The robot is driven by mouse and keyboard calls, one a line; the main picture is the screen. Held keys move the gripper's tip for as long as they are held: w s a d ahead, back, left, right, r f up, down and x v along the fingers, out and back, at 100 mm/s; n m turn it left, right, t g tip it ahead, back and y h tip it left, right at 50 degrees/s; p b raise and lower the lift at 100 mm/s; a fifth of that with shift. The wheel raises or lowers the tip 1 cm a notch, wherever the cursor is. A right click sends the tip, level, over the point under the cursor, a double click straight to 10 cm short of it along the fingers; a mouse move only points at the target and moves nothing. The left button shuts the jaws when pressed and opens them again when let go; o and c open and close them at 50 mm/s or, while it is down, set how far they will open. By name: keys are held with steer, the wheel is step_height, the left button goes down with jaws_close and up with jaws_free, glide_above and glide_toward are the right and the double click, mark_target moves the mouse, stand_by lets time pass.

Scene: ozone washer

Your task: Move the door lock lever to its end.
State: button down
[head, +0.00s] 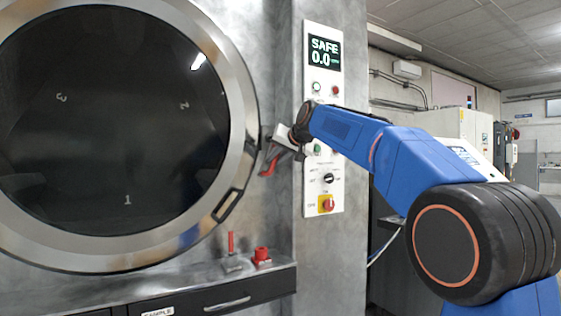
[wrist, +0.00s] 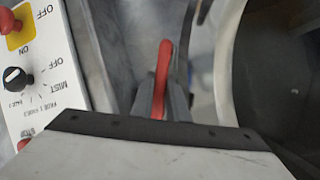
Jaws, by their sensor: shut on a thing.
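The door lock lever (head: 269,167) has a red handle and sits at the right edge of the round washer door (head: 244,90), slanting down to the left. It also shows in the wrist view, where the red handle (wrist: 163,70) points away from the camera. My gripper (head: 272,157) is at the lever, reaching in from the right, and is shut on it. In the wrist view, the grey fingers (wrist: 174,104) show at the base of the red handle. The wrist housing hides the fingers' rear part and the lever's pivot.
A white control panel (head: 323,120) with a screen reading SAFE 0.0, knobs and a red-on-yellow switch (head: 326,204) stands close right of the lever. Below is a ledge (head: 215,279) with a small red-handled lever (head: 231,245) and a red fitting (head: 262,256). The door handle (head: 226,205) is lower left.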

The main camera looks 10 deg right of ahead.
steer(key=shift+s+a+r+m+y, duration=0.25)
steer(key=shift+a+r+m+y, duration=0.35)
steer(key=shift+a+m+y, duration=0.25)
steer(key=shift+s+a+r+m+g+y, duration=0.2)
steer(key=shift+a+r+m+g+y, duration=0.1)
steer(key=shift+a+r+m+y, duration=0.5)
steer(key=shift+s+a+r+m+y, duration=0.1)
steer(key=shift+a+r+m+y, duration=0.1)
steer(key=shift+r+m+y, duration=0.35)
steer(key=shift+s+a+r+m+y, duration=0.1)
steer(key=shift+a+r+m+y, duration=0.1)
steer(key=shift+r+m, duration=0.5)
steer(key=shift+s+a+r+m+y, duration=0.15)
steer(key=shift+r+m+y, duration=0.3)
steer(key=shift+m, duration=0.35)
steer(key=shift+w+r, duration=0.1)
steer(key=c, duration=1.7)
jaws_free()
steer(key=shift+c, duration=0.2)
steer(key=v, duration=1.7)
steer(key=shift+s, duration=0.2)
